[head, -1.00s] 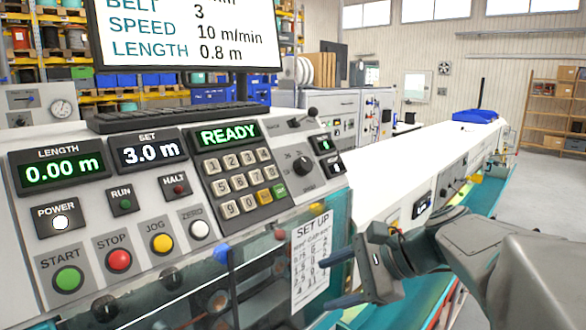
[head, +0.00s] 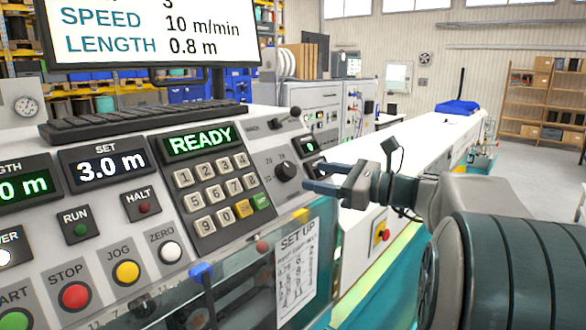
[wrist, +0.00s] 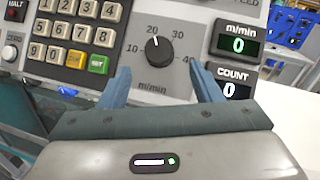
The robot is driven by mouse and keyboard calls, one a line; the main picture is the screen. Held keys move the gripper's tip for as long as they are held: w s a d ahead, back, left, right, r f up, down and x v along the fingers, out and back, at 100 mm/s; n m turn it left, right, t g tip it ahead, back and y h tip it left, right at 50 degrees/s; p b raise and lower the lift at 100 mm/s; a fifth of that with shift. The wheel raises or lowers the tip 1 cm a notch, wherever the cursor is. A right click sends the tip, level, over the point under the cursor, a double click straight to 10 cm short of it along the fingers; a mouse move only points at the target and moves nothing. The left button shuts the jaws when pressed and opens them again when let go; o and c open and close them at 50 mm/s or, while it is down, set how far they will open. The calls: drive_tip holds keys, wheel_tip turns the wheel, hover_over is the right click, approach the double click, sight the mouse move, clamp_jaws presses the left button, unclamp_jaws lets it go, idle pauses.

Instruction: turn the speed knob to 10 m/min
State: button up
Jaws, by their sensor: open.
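The speed knob (head: 286,172) is a round black dial on the grey sloping panel, right of the keypad. In the wrist view the knob (wrist: 158,48) shows a white pointer mark directed up, close to the 20 on its 10 to 40 m/min scale. The m/min display (wrist: 238,45) reads 0. My gripper (head: 312,178) is open and empty just right of the knob in the head view. In the wrist view its two blue-grey fingers spread either side below the knob, and no contact shows.
The keypad (head: 216,190) sits left of the knob, and a small lever (head: 294,113) stands above it. A set-up sheet (head: 297,270) hangs below. The monitor (head: 150,35) lists speed 10 m/min. A white bench top stretches away at right.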

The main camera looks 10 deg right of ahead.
sight(292, 171)
drive_tip(key=p+x, duration=0.1)
drive_tip(key=x, duration=0.4)
drive_tip(key=shift+w+a, duration=0.25)
drive_tip(key=shift+a, duration=0.1)
